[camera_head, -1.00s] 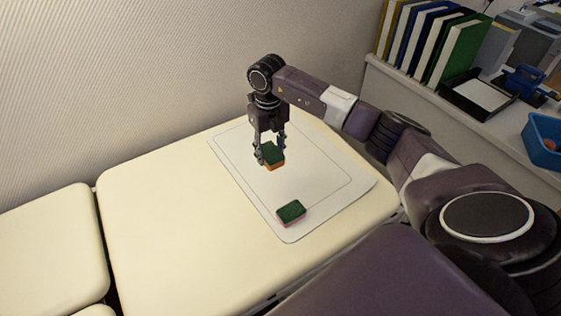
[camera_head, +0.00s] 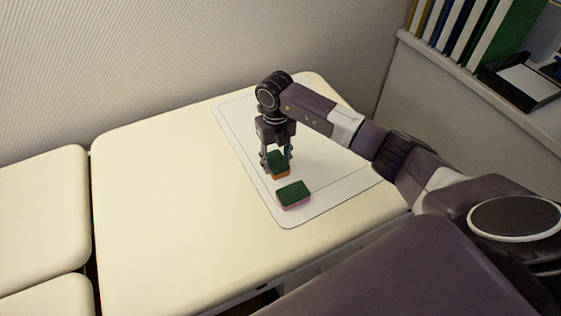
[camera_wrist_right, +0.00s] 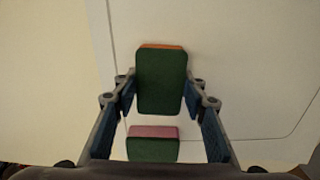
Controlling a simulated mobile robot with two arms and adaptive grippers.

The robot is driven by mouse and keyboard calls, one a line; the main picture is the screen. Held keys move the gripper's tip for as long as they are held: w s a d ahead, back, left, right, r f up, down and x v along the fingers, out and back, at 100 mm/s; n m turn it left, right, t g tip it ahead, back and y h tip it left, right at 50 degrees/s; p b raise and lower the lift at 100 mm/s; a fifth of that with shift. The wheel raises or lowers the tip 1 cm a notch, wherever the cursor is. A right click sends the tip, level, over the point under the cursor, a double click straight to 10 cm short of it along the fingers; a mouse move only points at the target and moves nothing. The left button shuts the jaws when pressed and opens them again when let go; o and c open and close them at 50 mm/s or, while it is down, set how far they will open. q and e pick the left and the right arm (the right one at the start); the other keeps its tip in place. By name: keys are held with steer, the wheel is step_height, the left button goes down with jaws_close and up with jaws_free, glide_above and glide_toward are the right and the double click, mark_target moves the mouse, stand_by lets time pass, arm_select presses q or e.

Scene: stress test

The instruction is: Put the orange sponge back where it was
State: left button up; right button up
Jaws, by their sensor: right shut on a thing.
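The orange sponge (camera_head: 279,166) has a dark green top and orange sides. My right gripper (camera_head: 277,165) is shut on it over the white mat (camera_head: 330,152). In the right wrist view the orange sponge (camera_wrist_right: 161,82) sits between the two fingers of the right gripper (camera_wrist_right: 160,92). Whether it touches the mat I cannot tell. A second sponge, pink with a green top (camera_head: 294,195), lies on the mat just in front of the held one. The pink sponge also shows in the right wrist view (camera_wrist_right: 153,143), below the held one. My left gripper is not in view.
The mat lies on a cream padded couch (camera_head: 165,190), whose left part is clear. A wall stands behind it. At the upper right, a shelf holds several binders (camera_head: 470,30) and a black tray (camera_head: 520,82). The mat's right part is bare.

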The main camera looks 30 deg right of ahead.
mark_target(276, 161)
steer(key=shift+d, duration=0.1)
steer(key=shift+r, duration=0.1)
steer(key=shift+a, duration=0.25)
steer(key=o, duration=1)
steer(key=shift+d, duration=0.1)
arm_select(q)
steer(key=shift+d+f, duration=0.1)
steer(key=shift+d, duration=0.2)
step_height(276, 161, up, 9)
steer(key=p, duration=0.8)
steer(key=shift+p, duration=0.4)
arm_select(e)
step_height(276, 161, up, 12)
steer(key=shift+r, duration=0.1)
